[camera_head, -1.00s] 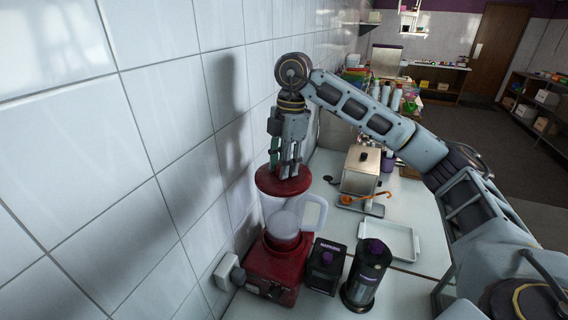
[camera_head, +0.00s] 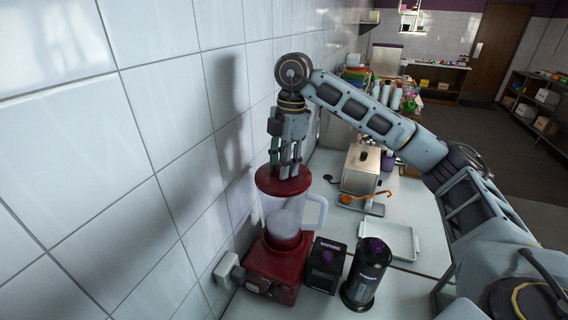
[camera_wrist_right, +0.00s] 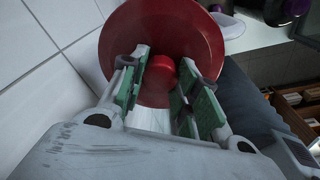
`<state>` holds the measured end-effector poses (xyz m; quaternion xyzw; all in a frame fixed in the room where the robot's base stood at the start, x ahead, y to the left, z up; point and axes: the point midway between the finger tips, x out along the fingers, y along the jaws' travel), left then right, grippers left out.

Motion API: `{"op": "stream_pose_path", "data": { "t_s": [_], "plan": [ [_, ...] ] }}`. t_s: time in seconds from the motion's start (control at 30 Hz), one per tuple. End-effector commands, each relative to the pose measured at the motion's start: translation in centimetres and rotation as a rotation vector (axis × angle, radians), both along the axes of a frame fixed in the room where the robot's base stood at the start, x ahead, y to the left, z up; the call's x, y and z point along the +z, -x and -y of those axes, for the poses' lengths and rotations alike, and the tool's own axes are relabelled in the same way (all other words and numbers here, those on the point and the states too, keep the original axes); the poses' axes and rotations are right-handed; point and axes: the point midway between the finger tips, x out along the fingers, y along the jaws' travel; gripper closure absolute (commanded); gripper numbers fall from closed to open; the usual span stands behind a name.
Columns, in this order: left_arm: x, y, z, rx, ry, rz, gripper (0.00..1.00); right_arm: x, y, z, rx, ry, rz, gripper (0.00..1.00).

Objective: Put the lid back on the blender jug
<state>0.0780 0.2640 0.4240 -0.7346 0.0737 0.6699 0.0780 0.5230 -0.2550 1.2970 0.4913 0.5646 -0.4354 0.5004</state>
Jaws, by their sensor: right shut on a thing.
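The red lid (camera_head: 283,181) is at the top of the blender jug (camera_head: 285,217), which stands on its red base (camera_head: 276,267) against the tiled wall. My right gripper (camera_head: 287,172) points down at the lid and is shut on its knob. In the right wrist view the round lid (camera_wrist_right: 137,40) spreads beyond the fingers, and its red knob (camera_wrist_right: 188,72) sits between the green pads of the gripper (camera_wrist_right: 166,88). The lid hides the jug's rim, so I cannot tell whether it is fully seated. My left gripper is not in view.
A dark box (camera_head: 325,266) and a dark canister with a purple top (camera_head: 367,274) stand right of the base. A white tray (camera_head: 403,240), an orange ladle (camera_head: 374,195) and a metal container (camera_head: 361,168) are farther back. The tiled wall (camera_head: 150,130) is close on the left.

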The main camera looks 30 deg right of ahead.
Motion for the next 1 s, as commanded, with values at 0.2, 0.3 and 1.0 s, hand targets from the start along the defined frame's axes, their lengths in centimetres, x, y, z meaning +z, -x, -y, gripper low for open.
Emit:
{"op": "stream_pose_path", "data": {
  "t_s": [0.2, 0.3, 1.0],
  "plan": [
    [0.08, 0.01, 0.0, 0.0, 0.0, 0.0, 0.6, 0.0, 0.0, 0.01, 0.0, 0.0, 0.001, 0.94],
    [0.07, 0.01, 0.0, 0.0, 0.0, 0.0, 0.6, -0.01, 0.0, 0.01, 0.0, 0.0, 0.0, 0.94],
    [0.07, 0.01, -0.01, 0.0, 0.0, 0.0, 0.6, -0.03, 0.0, 0.01, 0.0, 0.0, 0.0, 0.27]
  ]
}}
